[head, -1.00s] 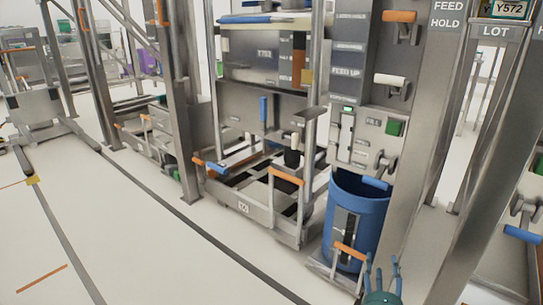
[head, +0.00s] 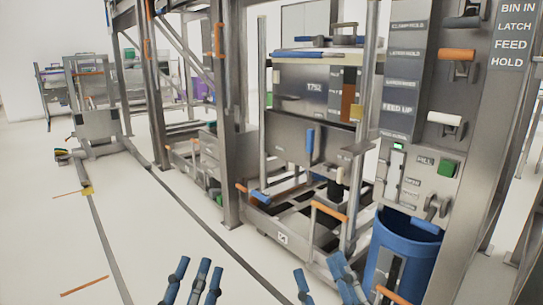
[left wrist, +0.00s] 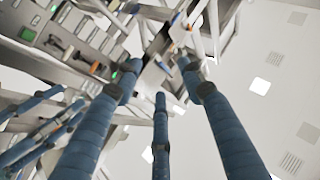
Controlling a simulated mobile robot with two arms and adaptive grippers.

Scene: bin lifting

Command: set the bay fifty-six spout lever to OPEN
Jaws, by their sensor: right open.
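No lever in view carries a readable bay fifty-six label. On the grey panel at right in the head view are a black lever (head: 463,21), an orange lever (head: 457,55) and a white lever (head: 444,118). Below is a grey metal lever (head: 436,208) beside small labels too blurred to read. A blue handle (head: 310,139) hangs upright on the grey hopper. My left gripper (head: 196,276) is low in the head view, blue fingers spread and empty; its fingers also fill the left wrist view (left wrist: 160,85). My right gripper (head: 325,275) is open and empty, below the panel.
A green button (head: 447,168) is on the panel. A blue bin (head: 405,247) stands beneath it. A wheeled grey cart (head: 283,238) with orange handles stands under the hopper. A steel post (head: 231,130) rises left of it. The pale floor at left is mostly clear.

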